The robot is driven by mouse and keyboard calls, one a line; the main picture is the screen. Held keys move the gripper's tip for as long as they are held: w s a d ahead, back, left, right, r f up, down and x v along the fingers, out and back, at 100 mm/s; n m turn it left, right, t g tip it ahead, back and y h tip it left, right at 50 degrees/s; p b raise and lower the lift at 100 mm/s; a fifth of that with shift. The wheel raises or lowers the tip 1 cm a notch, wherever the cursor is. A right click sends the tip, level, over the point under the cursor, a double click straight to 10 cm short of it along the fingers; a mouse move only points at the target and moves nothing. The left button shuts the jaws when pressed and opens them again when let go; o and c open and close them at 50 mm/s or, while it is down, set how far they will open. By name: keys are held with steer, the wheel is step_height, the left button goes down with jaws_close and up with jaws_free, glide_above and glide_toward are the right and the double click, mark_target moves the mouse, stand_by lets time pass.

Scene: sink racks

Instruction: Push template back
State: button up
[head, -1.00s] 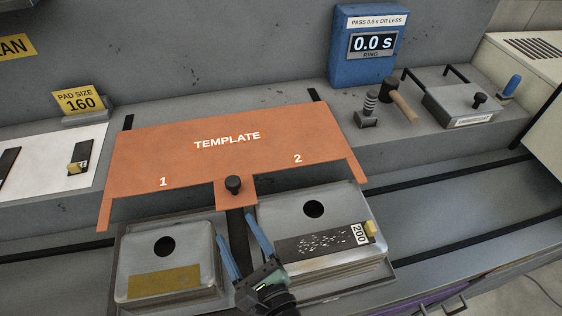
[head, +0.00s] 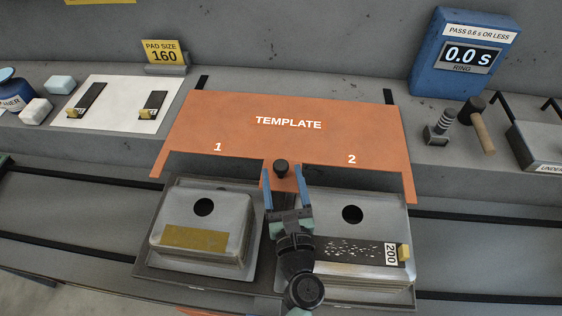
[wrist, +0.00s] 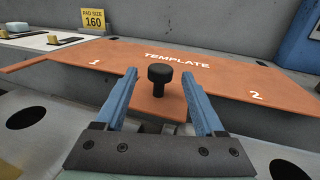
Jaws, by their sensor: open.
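The orange template (head: 290,105) lies flat on the back ledge, marked 1 and 2, with its tab reaching forward between the two sinks. A black knob (head: 281,167) stands upright on the tab. My gripper (head: 285,178) is open, its blue fingers pointing back at the knob. In the wrist view the knob (wrist: 160,78) shows between and just beyond the fingertips of my gripper (wrist: 158,78), with a gap on each side. The template (wrist: 190,65) spreads behind it. I cannot tell whether a finger touches the tab.
Two metal sinks stand in front, the left one with a gold pad (head: 195,240), the right one with a dark speckled pad marked 200 (head: 350,248). A blue ring meter (head: 462,55) and a hammer (head: 478,125) are at the right. A white sheet (head: 125,105) is at the left.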

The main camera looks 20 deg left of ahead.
steer(key=shift+x, duration=1.65)
jaws_close()
